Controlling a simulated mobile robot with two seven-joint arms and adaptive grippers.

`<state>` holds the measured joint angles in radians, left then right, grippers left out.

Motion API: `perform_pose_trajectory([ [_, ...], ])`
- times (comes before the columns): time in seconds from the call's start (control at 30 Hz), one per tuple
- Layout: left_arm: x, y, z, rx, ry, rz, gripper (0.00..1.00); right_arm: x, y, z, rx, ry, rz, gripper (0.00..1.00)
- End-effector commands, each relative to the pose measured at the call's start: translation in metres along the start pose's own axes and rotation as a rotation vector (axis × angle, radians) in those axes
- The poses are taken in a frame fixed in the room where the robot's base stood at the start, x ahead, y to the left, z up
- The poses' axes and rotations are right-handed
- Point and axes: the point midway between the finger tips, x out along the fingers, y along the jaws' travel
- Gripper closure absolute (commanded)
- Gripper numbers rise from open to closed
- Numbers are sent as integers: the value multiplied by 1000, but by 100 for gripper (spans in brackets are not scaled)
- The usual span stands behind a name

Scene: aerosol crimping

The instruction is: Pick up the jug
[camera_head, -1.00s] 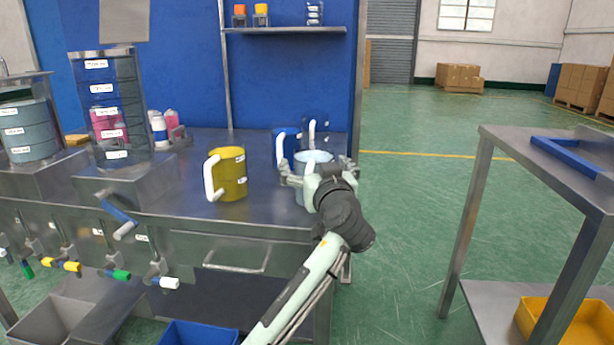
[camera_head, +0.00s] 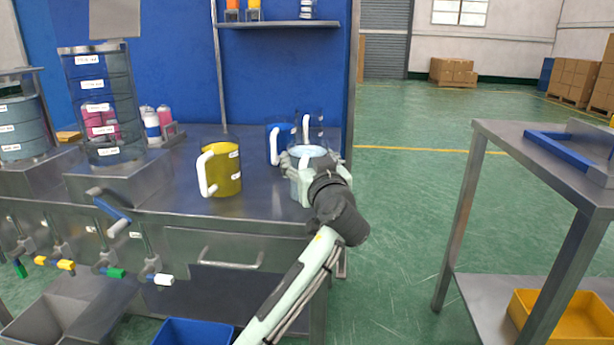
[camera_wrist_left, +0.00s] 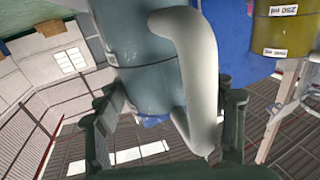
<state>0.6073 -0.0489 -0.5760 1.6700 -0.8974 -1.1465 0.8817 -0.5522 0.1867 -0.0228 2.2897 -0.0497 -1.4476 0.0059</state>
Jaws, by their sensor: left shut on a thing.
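A pale grey-blue, see-through jug (camera_head: 307,152) stands at the right front of the metal bench, partly hidden by my left gripper (camera_head: 318,170). My left gripper is shut on this jug, with a finger on either side. In the left wrist view the jug's body (camera_wrist_left: 145,65) and its thick white handle (camera_wrist_left: 197,75) lie between the fingers of the gripper (camera_wrist_left: 168,118). I cannot tell whether the jug's base touches the bench. My right gripper is out of view.
A yellow jug (camera_head: 226,170) stands to the left of the held jug. A blue jug (camera_head: 278,143) and a clear jug (camera_head: 314,124) stand close behind it. Dispensers (camera_head: 110,110) fill the bench's left. A metal table (camera_head: 545,160) stands right, across open floor.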

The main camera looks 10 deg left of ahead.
Motion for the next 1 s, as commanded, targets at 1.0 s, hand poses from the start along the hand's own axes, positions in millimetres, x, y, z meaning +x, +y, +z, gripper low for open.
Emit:
perform_pose_trajectory([
  [1.0, -26, -78, -92, -6, 7, -1, 85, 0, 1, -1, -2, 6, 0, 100],
])
